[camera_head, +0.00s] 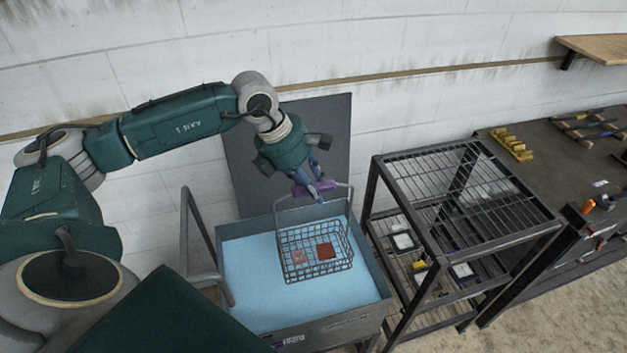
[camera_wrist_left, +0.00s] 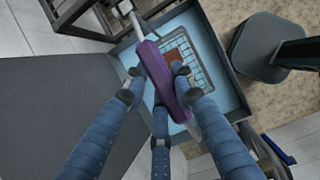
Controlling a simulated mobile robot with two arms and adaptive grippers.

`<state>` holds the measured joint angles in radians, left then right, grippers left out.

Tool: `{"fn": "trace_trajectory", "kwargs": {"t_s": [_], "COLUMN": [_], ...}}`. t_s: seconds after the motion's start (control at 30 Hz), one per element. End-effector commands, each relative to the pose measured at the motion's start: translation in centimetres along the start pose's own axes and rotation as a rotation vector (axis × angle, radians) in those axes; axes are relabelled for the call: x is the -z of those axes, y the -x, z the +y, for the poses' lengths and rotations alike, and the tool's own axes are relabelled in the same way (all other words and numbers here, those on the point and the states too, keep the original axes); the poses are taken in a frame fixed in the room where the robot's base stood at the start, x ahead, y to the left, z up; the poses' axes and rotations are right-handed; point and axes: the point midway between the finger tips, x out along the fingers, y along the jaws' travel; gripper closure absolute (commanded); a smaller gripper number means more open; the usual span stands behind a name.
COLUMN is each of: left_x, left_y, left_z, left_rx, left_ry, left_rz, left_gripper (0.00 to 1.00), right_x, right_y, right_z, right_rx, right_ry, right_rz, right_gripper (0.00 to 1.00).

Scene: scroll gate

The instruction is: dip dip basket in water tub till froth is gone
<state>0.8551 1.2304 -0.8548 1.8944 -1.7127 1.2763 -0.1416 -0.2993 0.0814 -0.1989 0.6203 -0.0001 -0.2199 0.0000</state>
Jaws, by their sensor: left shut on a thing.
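The dip basket (camera_head: 301,262) is a dark wire basket with a tall handle and a purple grip (camera_head: 314,188). Reddish-brown pieces (camera_head: 326,251) lie in it. My left gripper (camera_head: 318,190) is shut on the purple grip, which also shows between the blue fingers in the left wrist view (camera_wrist_left: 163,75). The water tub (camera_head: 357,322) is a grey metal tub with light blue water (camera_head: 248,290). The basket is over or in the water inside the tub's rim; how deep its bottom sits I cannot tell. No froth is clearly visible. My right gripper is not in view.
A dark wire-shelf rack (camera_head: 463,213) stands right of the tub, with small pale items on its lower shelf. A workbench (camera_head: 560,165) with tools is farther right. A dark panel (camera_head: 240,150) leans on the wall behind the tub. A grey rail (camera_head: 186,235) rises at the tub's left.

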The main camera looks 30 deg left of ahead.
Motion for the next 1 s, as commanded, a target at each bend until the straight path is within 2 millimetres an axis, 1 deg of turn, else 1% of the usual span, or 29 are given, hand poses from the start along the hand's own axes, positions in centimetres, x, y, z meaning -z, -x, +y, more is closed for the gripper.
{"fn": "trace_trajectory", "kwargs": {"t_s": [0.17,0.47,0.6,1.0], "left_x": [0.2,1.4,2.1,3.7], "left_y": [-0.7,-3.6,-5.2,-9.1], "left_z": [0.1,0.1,0.1,0.1], "left_rx": [-0.004,-0.003,-0.003,-0.004], "left_ry": [0.006,0.005,0.004,0.004], "left_rz": [-0.004,-0.004,-0.005,-0.005], "left_gripper": [1.00,1.00,1.00,1.00], "right_x": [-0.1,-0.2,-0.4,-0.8], "right_y": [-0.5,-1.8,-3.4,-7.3], "right_z": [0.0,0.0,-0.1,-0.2], "right_rx": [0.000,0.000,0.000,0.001], "right_ry": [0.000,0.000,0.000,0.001], "right_rz": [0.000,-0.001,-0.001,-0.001], "right_gripper": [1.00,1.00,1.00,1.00]}}
